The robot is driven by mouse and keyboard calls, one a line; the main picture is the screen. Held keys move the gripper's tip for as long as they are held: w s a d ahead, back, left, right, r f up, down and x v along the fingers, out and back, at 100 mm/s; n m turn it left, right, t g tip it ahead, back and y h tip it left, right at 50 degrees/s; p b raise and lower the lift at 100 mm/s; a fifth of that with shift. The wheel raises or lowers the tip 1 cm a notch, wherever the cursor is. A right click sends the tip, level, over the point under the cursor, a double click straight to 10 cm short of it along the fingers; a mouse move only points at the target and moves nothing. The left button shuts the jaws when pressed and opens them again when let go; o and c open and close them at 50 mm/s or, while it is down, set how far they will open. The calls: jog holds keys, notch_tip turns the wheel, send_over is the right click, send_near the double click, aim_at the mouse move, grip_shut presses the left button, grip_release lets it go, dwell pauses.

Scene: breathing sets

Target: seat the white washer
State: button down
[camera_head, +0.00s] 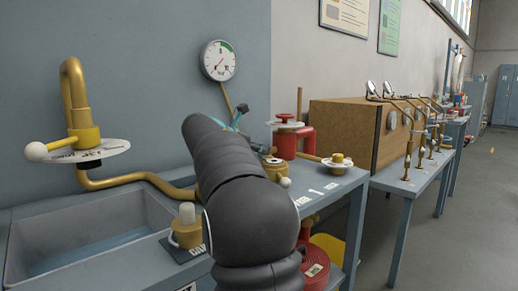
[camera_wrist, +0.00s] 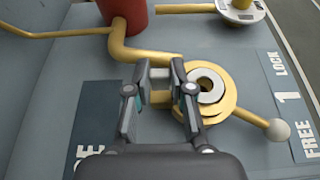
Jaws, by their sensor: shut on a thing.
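Just right of the fingers is a round brass fitting (camera_wrist: 231,107) with a pale ring (camera_wrist: 211,84) around a dark centre hole. The right finger overlaps the fitting's left edge in the picture; I cannot tell whether they touch. In the head view, my arm hides most of my gripper (camera_head: 237,117), and the brass fitting (camera_head: 271,162) shows just beyond.
A brass lever with a white ball (camera_wrist: 278,130) sticks out from the fitting, beside a "FREE 1 LOCK" label. A red post (camera_wrist: 127,14) and brass pipes stand behind. A white dial disc (camera_head: 337,163) is to the right. A sink (camera_head: 100,245) lies left.

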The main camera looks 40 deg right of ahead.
jog(key=shift+f+b, duration=0.3)
jog(key=shift+f, duration=0.7)
jog(key=c, duration=1)
grip_release()
jog(key=shift+o, duration=0.3)
jog(key=shift+f, duration=0.15)
jog(key=w+v, duration=0.1)
jog(key=v, duration=1.1)
jog(key=shift+s, duration=0.45)
